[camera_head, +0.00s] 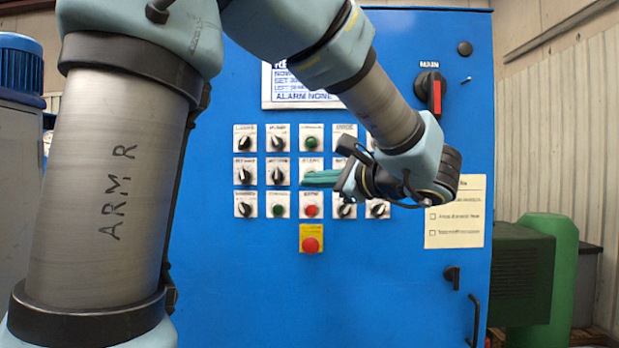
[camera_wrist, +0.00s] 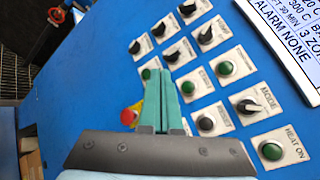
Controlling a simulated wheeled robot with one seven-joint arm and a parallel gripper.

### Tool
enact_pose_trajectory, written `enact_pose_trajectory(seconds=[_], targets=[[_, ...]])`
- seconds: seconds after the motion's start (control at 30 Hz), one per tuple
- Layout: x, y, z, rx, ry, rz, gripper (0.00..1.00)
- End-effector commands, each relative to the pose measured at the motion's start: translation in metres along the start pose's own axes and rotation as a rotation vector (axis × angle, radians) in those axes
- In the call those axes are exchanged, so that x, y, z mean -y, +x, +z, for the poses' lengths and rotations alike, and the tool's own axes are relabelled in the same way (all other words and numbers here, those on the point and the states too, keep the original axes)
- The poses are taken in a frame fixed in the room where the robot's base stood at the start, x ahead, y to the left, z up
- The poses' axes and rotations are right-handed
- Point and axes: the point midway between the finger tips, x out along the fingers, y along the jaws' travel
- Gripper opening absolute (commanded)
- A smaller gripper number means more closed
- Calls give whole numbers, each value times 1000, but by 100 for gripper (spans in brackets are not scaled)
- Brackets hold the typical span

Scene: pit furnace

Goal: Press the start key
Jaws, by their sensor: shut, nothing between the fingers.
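The start key looks to be the green button (camera_wrist: 187,88) in the middle row of the blue cabinet's panel; its label is blurred. In the head view my gripper (camera_head: 308,178) covers that button, just above a red button (camera_head: 311,211). The teal fingers are shut together and empty, pointing at the panel. In the wrist view the fingertips (camera_wrist: 160,72) show right beside the green button. I cannot tell whether they touch the panel.
Several black knobs (camera_head: 277,144) and other green buttons (camera_head: 311,143) surround the spot closely. A red emergency button (camera_head: 311,244) on a yellow plate sits below. A main switch (camera_head: 433,93) is at upper right, a paper sheet (camera_head: 456,212) at right.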

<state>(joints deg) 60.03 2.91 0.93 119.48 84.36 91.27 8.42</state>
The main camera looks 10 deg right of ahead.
Motion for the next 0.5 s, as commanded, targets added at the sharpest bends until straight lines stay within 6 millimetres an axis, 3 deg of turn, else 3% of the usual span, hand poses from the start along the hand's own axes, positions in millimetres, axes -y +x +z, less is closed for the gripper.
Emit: enact_pose_trajectory(seconds=[0.5], targets=[[31,43,-30,2,2,2,0]])
